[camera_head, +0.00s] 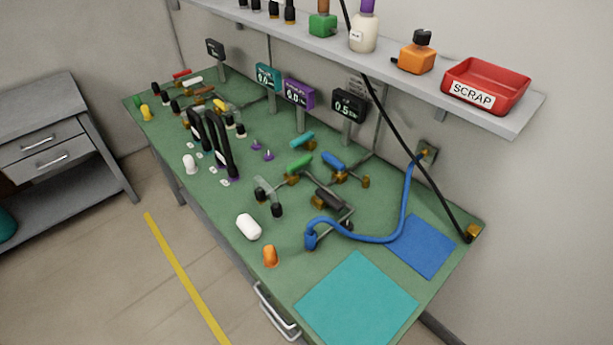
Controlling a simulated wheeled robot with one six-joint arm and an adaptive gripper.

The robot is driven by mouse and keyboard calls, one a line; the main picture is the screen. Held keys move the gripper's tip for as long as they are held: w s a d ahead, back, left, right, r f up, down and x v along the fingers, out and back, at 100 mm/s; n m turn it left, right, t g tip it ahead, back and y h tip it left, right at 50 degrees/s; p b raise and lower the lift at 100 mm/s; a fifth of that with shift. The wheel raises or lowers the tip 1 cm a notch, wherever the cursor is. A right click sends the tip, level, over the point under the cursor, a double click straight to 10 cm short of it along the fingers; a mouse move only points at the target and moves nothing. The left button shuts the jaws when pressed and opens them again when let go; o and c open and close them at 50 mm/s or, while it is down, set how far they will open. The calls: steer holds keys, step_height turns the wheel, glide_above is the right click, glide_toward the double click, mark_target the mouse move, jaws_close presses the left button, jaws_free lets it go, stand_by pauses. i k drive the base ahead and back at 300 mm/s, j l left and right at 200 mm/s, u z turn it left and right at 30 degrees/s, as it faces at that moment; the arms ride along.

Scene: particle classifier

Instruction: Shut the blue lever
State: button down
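The blue lever (334,161) is a short blue handle on a brass fitting, right of the middle of the green bench. It lies slanted, its right end lower in the picture. Brass parts show just below it and to its right. I cannot tell from this view whether its valve is open or shut. My gripper is not in view.
A green lever (299,162), a teal lever (302,140) and a black handle (330,198) crowd close around. A blue hose (385,240) loops in front. A shelf (400,75) with a red scrap bin (487,85) overhangs the back. Teal mat (357,300) is clear.

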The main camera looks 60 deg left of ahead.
mark_target(340, 167)
steer(key=u, duration=1.8)
